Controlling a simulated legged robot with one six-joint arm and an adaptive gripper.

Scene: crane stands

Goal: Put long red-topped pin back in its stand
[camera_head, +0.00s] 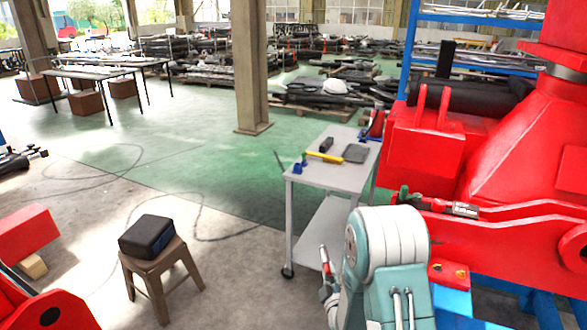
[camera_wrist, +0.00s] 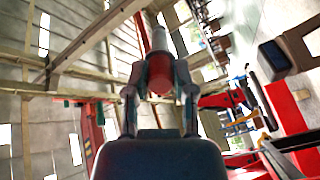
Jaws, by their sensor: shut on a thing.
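My gripper (camera_wrist: 160,88) shows in the wrist view with its two fingers closed on the red part of a pin (camera_wrist: 159,75). A pale silver length of the pin (camera_wrist: 158,40) runs on beyond the fingers, away from the wrist. The far end is hard to make out. In the head view my teal and white arm stands at the bottom, right of centre, and hides part of what lies behind it. A large red stand (camera_head: 510,155) fills the right side there. A silver piece (camera_head: 462,209) shows against its lower arm; I cannot tell whether it is the held pin.
A grey cart (camera_head: 312,174) with tools stands left of the red stand. A red and silver part (camera_head: 327,272) is low beside the cart. A dark box (camera_head: 146,237) sits on a brown stool (camera_head: 165,268). Red metal parts are at the lower left. Green floor behind is open.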

